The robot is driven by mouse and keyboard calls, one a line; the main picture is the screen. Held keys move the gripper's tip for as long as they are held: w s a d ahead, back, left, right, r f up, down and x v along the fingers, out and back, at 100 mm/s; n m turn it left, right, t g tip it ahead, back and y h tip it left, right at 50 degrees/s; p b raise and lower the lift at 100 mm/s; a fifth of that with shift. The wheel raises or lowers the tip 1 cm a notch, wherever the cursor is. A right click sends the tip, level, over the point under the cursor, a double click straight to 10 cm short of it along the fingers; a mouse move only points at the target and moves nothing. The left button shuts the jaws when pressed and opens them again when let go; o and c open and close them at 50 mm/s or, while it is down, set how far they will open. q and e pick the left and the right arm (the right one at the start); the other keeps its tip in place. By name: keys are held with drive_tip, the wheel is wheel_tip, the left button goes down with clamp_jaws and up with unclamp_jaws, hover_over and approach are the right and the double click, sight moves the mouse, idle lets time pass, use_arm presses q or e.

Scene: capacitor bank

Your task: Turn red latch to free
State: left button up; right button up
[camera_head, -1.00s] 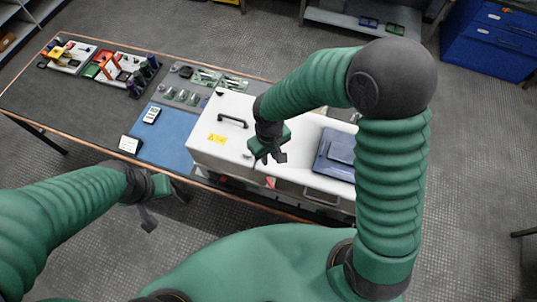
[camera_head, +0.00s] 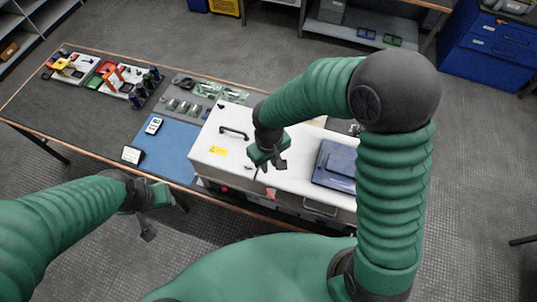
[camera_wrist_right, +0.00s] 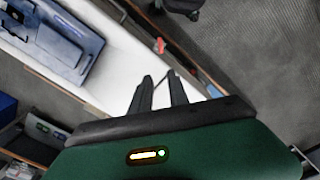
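A small red part (camera_head: 271,193), which looks like the red latch, sits at the front edge of the white box (camera_head: 208,138). It also shows as a small red spot (camera_wrist_right: 160,46) beyond the fingertips in the right wrist view. My right gripper (camera_head: 268,168) is above the box's front part, just behind the red part in the head view. Its two fingers (camera_wrist_right: 159,76) stand apart with a gap between them, and no held object shows. My left gripper (camera_head: 166,225) is in front of the table, away from the box, with its fingers spread and empty.
A black handle (camera_head: 234,132) and a yellow label (camera_head: 218,151) are on the box lid. A dark blue case (camera_head: 334,165) lies on its right part. A blue mat (camera_head: 168,148), a meter (camera_head: 153,125) and trays of parts (camera_head: 125,80) lie to the left.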

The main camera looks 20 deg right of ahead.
wheel_tip(320, 180, up, 16)
drive_tip(key=b, duration=0.4)
drive_tip(key=shift+a+r, duration=0.15)
